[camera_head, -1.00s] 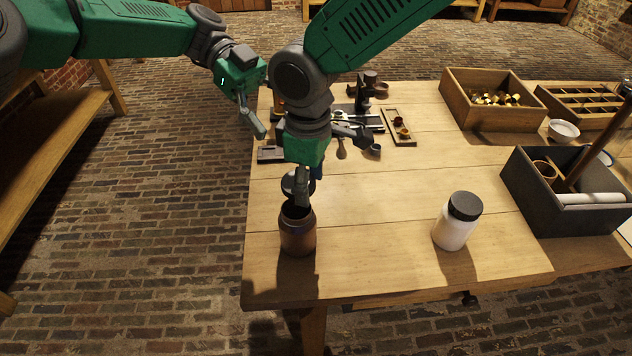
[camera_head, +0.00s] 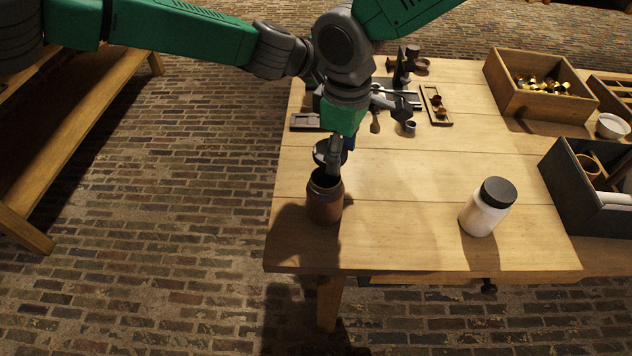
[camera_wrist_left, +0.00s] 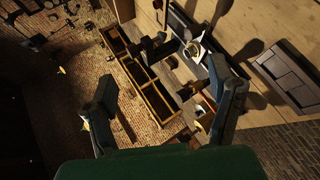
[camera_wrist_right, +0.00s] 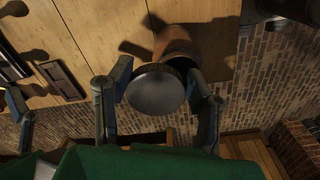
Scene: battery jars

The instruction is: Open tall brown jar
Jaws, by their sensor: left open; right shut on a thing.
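The brown jar (camera_head: 324,205) stands upright near the table's front left corner, its top showing a dark opening. My right gripper (camera_head: 331,160) is just above and behind that opening. It is shut on a dark round lid (camera_wrist_right: 155,90), which sits between the fingers in the right wrist view, with the brown jar (camera_wrist_right: 178,45) behind it. In the head view the lid (camera_head: 321,153) is tilted and appears lifted off the jar. My left gripper (camera_wrist_left: 165,105) is open and empty in its wrist view. It is mostly hidden behind my right arm in the head view.
A white jar with a black lid (camera_head: 484,210) stands to the right. A dark open box (camera_head: 572,200) and a wooden box of brass pieces (camera_head: 510,95) are farther right. Small tools and a tray (camera_head: 435,105) lie at the back. The front middle of the table is clear.

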